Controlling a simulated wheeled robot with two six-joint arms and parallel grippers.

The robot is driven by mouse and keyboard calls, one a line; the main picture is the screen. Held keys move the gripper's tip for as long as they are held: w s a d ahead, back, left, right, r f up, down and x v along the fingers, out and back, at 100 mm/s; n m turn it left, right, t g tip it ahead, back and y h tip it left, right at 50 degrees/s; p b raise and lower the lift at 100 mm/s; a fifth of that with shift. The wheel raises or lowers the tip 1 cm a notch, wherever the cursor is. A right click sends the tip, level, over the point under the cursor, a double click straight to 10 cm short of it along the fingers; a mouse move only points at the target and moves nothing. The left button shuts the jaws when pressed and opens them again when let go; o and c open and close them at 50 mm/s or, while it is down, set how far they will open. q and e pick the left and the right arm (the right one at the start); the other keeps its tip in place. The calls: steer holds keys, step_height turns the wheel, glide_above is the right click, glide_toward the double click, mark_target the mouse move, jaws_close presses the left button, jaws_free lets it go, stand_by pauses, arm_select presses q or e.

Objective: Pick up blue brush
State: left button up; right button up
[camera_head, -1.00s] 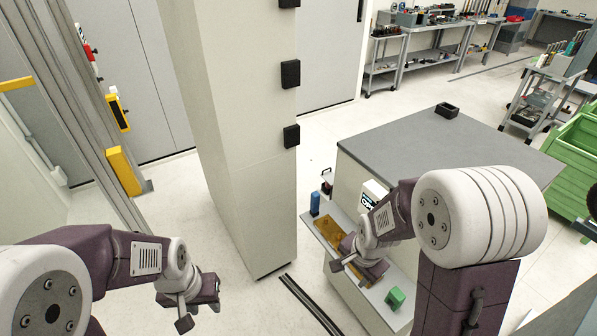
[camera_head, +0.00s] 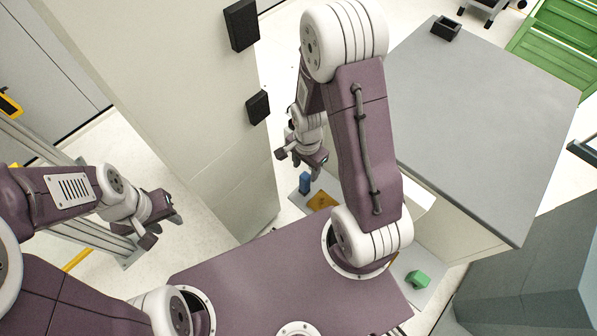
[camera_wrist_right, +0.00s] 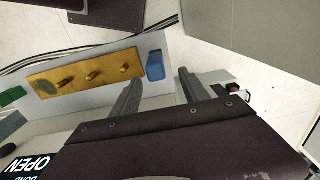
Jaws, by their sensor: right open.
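The blue brush (camera_head: 305,182) stands as a small blue upright block at the far end of a light shelf, beside a brass-coloured plate (camera_head: 321,201). In the right wrist view the blue brush (camera_wrist_right: 155,66) lies just beyond the gap between my right fingers, closer to the right finger. My right gripper (camera_head: 299,165) is open and empty, with its two fingers (camera_wrist_right: 160,90) apart, near the brush and not holding it. My left gripper (camera_head: 163,230) is empty at the left, its fingers apart, away from the shelf.
The brass plate (camera_wrist_right: 85,76) carries several pegs. A green block (camera_head: 418,280) sits at the shelf's near end. A tall pale column (camera_head: 190,110) stands left of my right gripper. A grey-topped cabinet (camera_head: 470,130) stands to the right, with a black box (camera_head: 446,28) on it.

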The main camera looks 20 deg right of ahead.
mark_target(307, 174)
steer(key=shift+s+d, duration=0.1)
steer(key=shift+s, duration=0.35)
steer(key=shift+f, duration=0.25)
step_height(307, 174, down, 4)
steer(key=shift+w+r, duration=0.15)
steer(key=shift+r, duration=0.05)
steer(key=f, duration=0.4)
steer(key=shift+a+f+b, duration=0.3)
steer(key=shift+a+f, duration=0.05)
steer(key=shift+f, duration=0.2)
jaws_close()
